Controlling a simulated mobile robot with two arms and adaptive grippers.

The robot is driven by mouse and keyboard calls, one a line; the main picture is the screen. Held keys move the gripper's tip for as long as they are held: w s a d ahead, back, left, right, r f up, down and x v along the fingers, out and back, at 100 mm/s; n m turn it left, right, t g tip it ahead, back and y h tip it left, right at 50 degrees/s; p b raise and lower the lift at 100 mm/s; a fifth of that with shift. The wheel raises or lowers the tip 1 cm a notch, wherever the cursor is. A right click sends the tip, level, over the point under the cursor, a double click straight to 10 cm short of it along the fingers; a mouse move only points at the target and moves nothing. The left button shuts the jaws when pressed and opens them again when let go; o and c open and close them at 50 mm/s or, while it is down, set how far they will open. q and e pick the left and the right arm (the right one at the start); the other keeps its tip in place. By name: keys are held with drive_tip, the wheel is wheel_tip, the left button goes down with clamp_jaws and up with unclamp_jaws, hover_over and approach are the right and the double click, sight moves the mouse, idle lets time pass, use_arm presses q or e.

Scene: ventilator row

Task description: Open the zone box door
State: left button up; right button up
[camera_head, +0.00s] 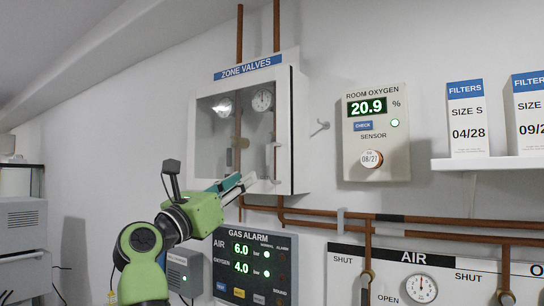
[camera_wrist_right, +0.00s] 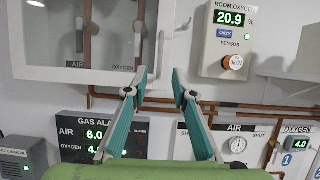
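The zone box (camera_head: 300,130), a white wall cabinet labelled ZONE VALVES, hangs in the middle of the head view. Its glazed door (camera_head: 207,140) looks shut, with gauges and pipes visible behind the glass. A pale upright handle (camera_head: 275,160) is on the door's right side. My right gripper (camera_head: 245,183) is in front of the box's lower edge, near the handle's lower end. In the right wrist view my right gripper (camera_wrist_right: 158,82) has its fingers apart, with the door's lower right corner beyond them. Contact with the handle cannot be told. My left gripper is not in view.
The gas alarm panel (camera_head: 255,262) is below the box. Copper pipes (camera_head: 430,232) run along the wall below and to the right. The room oxygen sensor (camera_head: 376,135) is right of the box, and a wall hook (camera_head: 320,127) sits between them.

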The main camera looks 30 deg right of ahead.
sight(271, 160)
drive_tip(key=p+x, duration=0.5)
drive_tip(key=x, duration=0.8)
drive_tip(key=shift+s+r+p, duration=0.15)
drive_tip(key=shift+p, duration=0.25)
drive_tip(key=shift+w+d, duration=0.25)
drive_tip(key=shift+d, duration=0.2)
clamp_jaws()
